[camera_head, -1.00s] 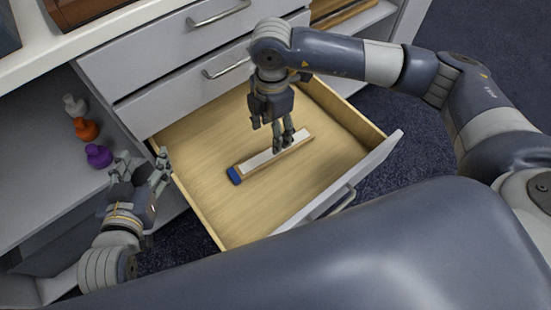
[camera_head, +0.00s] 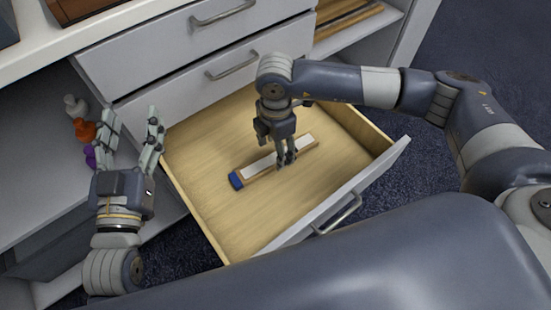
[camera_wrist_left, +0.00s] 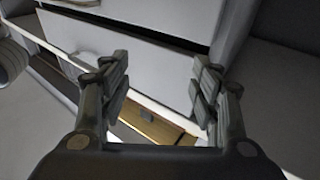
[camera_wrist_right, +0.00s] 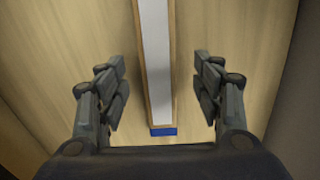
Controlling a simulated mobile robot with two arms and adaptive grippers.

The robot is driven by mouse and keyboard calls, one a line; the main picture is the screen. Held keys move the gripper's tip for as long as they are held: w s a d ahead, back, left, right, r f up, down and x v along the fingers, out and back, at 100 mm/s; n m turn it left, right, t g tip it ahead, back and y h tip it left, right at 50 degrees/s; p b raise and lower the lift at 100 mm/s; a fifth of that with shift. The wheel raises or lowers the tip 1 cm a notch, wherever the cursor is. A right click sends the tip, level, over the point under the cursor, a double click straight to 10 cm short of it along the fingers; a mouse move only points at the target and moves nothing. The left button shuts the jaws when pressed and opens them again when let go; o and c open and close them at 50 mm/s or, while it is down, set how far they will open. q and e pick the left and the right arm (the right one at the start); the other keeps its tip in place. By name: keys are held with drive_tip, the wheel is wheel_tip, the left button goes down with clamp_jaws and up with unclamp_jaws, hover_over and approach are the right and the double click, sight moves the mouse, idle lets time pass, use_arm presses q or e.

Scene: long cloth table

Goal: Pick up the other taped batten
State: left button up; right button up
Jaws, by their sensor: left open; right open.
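A taped batten (camera_head: 262,168), a wooden strip with a white top face and blue tape on its near-left end, lies in the open drawer (camera_head: 205,207). My right gripper (camera_head: 287,160) is open and points down over the batten's right part. In the right wrist view, the batten (camera_wrist_right: 156,65) runs between the spread fingers (camera_wrist_right: 162,92), its blue end near the palm; I see no finger touching it. My left gripper (camera_head: 133,128) is open and empty left of the drawer, its fingers pointing up in the picture. It also shows open in the left wrist view (camera_wrist_left: 162,82).
Orange (camera_head: 84,130), purple (camera_head: 91,156) and pale (camera_head: 75,105) small objects stand on the left shelf, close to my left gripper. Closed drawers with bar handles (camera_head: 231,66) lie beyond the open one. Long wooden pieces (camera_head: 345,20) lie in a compartment at the top.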

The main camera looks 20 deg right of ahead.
sight(275, 155)
use_arm(q)
wheel_tip(275, 155, up, 6)
drive_tip(key=s+t+h+b, duration=0.1)
drive_tip(key=s+t, duration=0.1)
drive_tip(key=t, duration=0.1)
drive_tip(key=shift+d+r+t, duration=0.2)
drive_tip(key=shift+t, duration=0.2)
use_arm(e)
wheel_tip(275, 155, down, 4)
drive_tip(key=shift+w+r, duration=0.1)
drive_tip(key=shift+w, duration=0.05)
drive_tip(key=c, duration=1.2)
